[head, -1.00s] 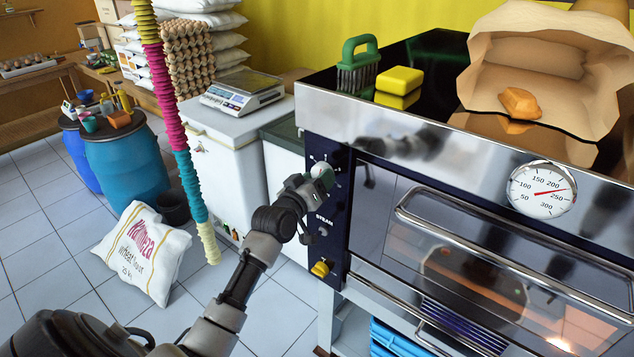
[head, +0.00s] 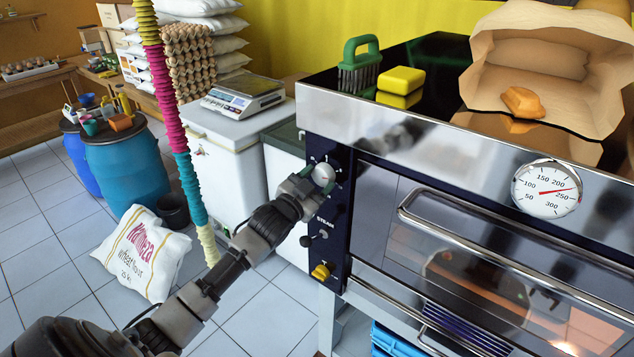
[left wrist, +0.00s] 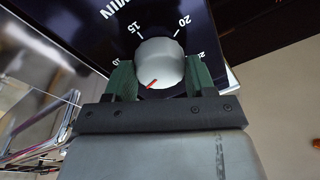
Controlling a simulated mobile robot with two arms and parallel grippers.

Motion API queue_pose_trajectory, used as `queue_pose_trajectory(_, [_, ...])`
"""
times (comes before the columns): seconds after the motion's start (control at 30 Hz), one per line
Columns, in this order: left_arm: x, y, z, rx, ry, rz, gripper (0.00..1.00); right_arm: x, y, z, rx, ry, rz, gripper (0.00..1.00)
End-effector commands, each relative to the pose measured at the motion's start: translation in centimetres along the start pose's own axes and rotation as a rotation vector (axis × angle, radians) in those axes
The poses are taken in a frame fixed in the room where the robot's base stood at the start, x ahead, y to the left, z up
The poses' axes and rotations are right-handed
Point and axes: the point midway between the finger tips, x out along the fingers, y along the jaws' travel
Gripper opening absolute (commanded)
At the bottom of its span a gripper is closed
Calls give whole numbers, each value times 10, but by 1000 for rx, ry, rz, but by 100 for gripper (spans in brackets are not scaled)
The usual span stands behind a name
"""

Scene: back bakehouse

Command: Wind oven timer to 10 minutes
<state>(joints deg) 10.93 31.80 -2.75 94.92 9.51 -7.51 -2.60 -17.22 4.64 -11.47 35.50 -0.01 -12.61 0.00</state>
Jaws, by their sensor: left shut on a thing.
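The oven timer is a round pale knob (head: 322,174) at the top of the dark control panel on the oven's left side. My left gripper (head: 318,180) is at this knob. In the left wrist view the knob (left wrist: 160,62) sits between the two green fingers of my left gripper (left wrist: 160,82), which is shut on it. Its red mark points down and left, below the partly covered label at the left. The numbers 15 and 20 show above the knob; the lower part of the scale is hidden by the gripper. My right gripper is not in view.
The oven door handle (head: 480,255) and temperature gauge (head: 546,189) lie to the right. A flour sack (head: 143,253) and blue barrel (head: 130,170) stand left on the floor.

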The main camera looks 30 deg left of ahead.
Motion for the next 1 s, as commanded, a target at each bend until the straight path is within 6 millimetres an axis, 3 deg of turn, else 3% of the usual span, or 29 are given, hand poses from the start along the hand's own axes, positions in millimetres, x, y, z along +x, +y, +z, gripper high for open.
queue_pose_trajectory(0.6, [0,-2,1,576,50,51,31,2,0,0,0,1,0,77])
queue_pose_trajectory(1.0, [0,-3,1,834,74,74,31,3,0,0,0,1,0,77])
